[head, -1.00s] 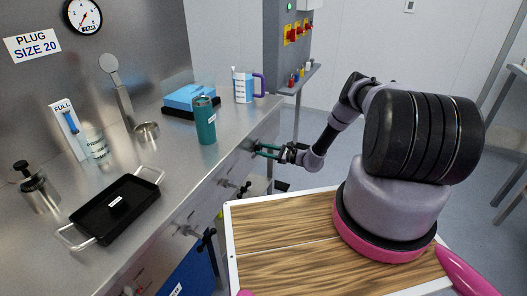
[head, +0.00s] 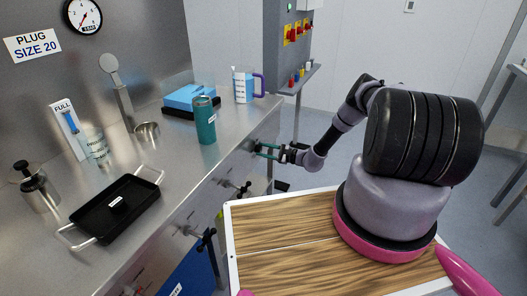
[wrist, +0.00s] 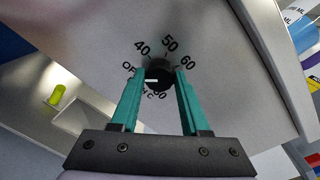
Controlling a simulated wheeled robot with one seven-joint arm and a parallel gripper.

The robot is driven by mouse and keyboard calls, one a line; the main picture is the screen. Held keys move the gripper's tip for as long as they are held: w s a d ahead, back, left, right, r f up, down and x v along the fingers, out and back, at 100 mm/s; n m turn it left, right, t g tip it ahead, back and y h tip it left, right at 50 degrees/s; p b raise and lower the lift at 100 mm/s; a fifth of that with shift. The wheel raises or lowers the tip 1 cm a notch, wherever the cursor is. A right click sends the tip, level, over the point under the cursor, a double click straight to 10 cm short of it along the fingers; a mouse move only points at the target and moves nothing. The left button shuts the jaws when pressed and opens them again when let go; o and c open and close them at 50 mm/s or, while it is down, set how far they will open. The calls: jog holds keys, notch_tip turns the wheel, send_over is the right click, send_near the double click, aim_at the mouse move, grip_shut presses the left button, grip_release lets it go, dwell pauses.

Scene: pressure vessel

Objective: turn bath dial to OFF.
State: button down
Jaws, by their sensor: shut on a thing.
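The bath dial (wrist: 158,78) is a round black knob on the steel front panel. Printed around it are 40, 50 and 60 across the top, and OFF at its left, partly hidden by a finger. A short white mark shows on the left part of the knob; I cannot tell exactly which label it points to. My gripper (wrist: 160,72) has its teal fingers shut on the dial, one on each side. In the head view my gripper (head: 262,151) is at the counter's front panel, and the dial is too small to make out there.
The steel counter (head: 180,168) carries a teal tumbler (head: 205,122), a blue box (head: 190,95), a jug (head: 243,86) and a black tray (head: 115,208). Several valve handles (head: 206,240) stick out of the front panel left of my gripper.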

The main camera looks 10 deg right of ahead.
jog(key=shift+d+f, duration=0.1)
jog(key=shift+c, duration=1.9)
grip_release()
jog(key=v, duration=1)
jog(key=shift+s+d, duration=0.25)
jog(key=shift+s, duration=0.05)
